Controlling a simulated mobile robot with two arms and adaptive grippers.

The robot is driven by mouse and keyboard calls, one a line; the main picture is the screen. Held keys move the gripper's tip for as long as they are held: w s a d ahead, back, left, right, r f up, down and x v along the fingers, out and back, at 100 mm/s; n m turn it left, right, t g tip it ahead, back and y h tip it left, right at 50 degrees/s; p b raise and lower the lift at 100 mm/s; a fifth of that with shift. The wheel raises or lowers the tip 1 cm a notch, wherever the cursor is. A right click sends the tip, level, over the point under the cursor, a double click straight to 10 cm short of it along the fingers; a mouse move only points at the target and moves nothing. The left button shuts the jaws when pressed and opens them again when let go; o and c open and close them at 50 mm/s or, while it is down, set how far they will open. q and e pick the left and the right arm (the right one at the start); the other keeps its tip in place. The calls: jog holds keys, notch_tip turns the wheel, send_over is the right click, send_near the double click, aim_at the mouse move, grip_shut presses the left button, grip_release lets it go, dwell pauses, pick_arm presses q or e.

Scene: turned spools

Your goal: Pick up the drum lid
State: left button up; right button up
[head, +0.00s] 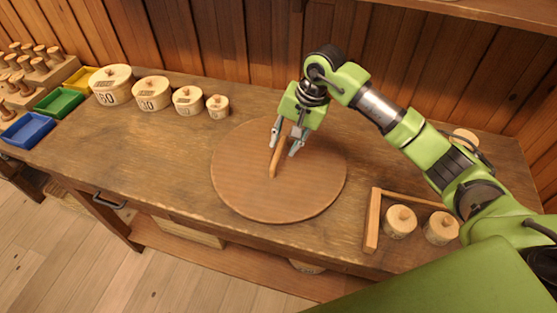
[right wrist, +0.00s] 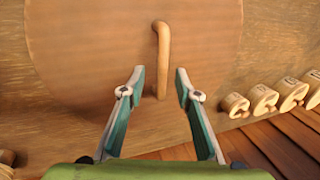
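The drum lid (head: 240,190) is a large round brown wooden disc lying flat on the workbench, with a raised bar handle (head: 275,160) across its middle. In the right wrist view the lid (right wrist: 80,45) fills the upper left and its handle (right wrist: 162,55) runs up from between the fingertips. My right gripper (head: 284,148) is open over the handle, one finger on each side of its far end. In the right wrist view the right gripper (right wrist: 160,80) shows a gap between each finger and the handle. My left gripper is not in view.
Several numbered round wooden boxes (head: 151,94) stand at the back left. Blue (head: 27,130), green and yellow trays and a spool rack (head: 60,72) are at the far left. A wooden frame (head: 372,220) with knobbed pieces (head: 400,222) is at the right. Bench left of the lid is clear.

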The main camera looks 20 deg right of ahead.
aim_at(279, 150)
jog(key=shift+w+a+f, duration=0.1)
jog(key=shift+f, duration=0.15)
jog(key=p+x, duration=0.2)
jog(key=x, duration=0.2)
jog(key=shift+w+a+f+p, duration=0.1)
jog(key=shift+w+a+p, duration=0.1)
jog(key=shift+p, duration=0.1)
jog(key=shift+f, duration=0.25)
jog(key=shift+w+d, duration=0.1)
grip_shut()
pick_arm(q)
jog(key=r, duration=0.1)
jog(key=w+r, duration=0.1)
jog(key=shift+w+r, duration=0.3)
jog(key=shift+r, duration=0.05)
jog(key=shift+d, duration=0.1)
pick_arm(e)
jog(key=shift+r, duration=0.1)
